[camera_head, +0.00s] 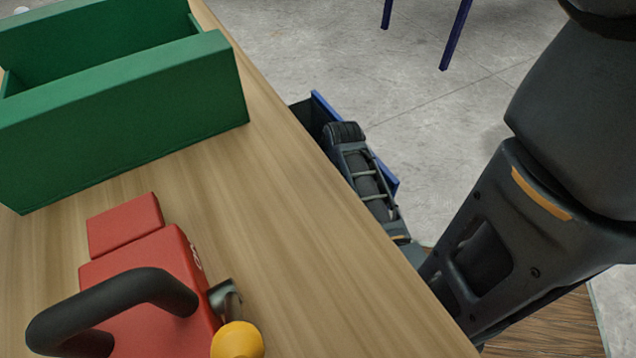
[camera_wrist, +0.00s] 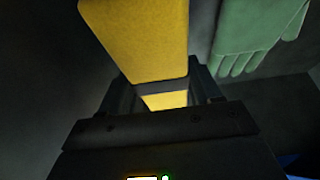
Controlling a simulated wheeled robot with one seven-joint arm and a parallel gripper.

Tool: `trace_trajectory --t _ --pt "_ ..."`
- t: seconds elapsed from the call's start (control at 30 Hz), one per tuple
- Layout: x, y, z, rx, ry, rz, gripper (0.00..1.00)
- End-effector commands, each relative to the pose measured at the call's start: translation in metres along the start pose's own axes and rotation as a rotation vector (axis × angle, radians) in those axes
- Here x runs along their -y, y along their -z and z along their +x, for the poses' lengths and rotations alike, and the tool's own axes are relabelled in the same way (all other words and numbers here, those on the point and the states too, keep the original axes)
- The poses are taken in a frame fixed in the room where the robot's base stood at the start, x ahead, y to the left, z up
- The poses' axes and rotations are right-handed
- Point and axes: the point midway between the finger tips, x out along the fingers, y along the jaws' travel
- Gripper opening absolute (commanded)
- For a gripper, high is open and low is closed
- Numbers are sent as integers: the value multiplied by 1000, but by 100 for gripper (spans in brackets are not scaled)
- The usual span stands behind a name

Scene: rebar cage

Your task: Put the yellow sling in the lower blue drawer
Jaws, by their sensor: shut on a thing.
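The yellow sling (camera_wrist: 140,40) fills the top middle of the wrist view as a flat yellow piece. My gripper (camera_wrist: 160,88) is shut on it, and a dark band of the gripper crosses it. In the head view, the open blue drawer (camera_head: 322,104) sticks out past the table's right edge. My gripper (camera_head: 362,172) is over or partly inside that drawer, and it hides much of the drawer's inside. The sling is hidden in the head view. I cannot tell whether this drawer is the lower one.
A green glove (camera_wrist: 250,40) lies beside the sling in dark surroundings. The wooden tabletop (camera_head: 300,260) holds a green open box (camera_head: 130,110) and a red tool (camera_head: 150,280) with a black handle and yellow knob. The table edge runs close beside my arm.

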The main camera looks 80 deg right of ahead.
Motion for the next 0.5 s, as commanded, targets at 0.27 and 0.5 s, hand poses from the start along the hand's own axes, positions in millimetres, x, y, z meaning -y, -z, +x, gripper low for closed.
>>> trace_trajectory --t 0.27,0.5 --pt "-1 -10 24 -2 -1 2 0" --pt "-1 -13 35 -4 -1 0 0"
